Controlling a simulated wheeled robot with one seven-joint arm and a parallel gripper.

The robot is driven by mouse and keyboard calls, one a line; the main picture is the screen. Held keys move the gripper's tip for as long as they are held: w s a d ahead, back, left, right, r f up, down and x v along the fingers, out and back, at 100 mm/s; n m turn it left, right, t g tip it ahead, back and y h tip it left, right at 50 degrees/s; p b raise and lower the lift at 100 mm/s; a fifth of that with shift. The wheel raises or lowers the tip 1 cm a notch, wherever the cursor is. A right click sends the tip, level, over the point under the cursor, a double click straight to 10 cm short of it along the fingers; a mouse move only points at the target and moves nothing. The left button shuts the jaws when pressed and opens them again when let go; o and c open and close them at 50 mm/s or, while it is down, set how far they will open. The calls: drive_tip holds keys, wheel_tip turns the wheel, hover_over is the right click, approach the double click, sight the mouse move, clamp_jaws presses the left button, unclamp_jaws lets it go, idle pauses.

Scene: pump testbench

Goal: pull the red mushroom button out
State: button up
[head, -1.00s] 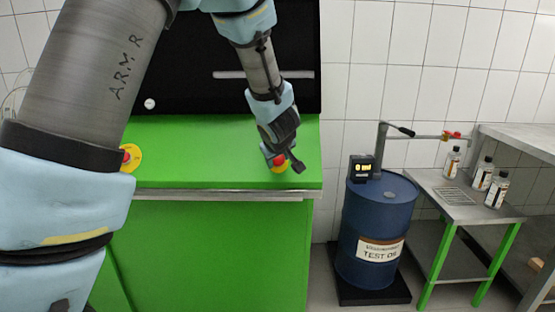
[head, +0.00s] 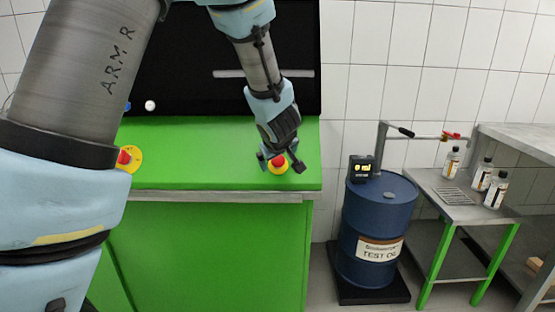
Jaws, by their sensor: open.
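A red mushroom button (head: 278,161) on a yellow round base sits on the green bench top (head: 200,150), near its right front. My gripper (head: 281,163) is right over it, open, with one finger to the left of the red cap and the other to its right. Whether the fingers touch the cap I cannot tell. A second red mushroom button (head: 124,157) on a yellow base shows at the left of the bench, partly hidden by my arm.
A black panel (head: 200,95) with a grey bar stands behind the bench top. A blue oil drum (head: 375,225) with a hand pump stands to the right. Beyond it, a metal table (head: 435,190) holds several bottles. The bench top between the two buttons is clear.

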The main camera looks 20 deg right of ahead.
drive_tip(key=shift+p+v, duration=1.55)
drive_tip(key=shift+v, duration=1.1)
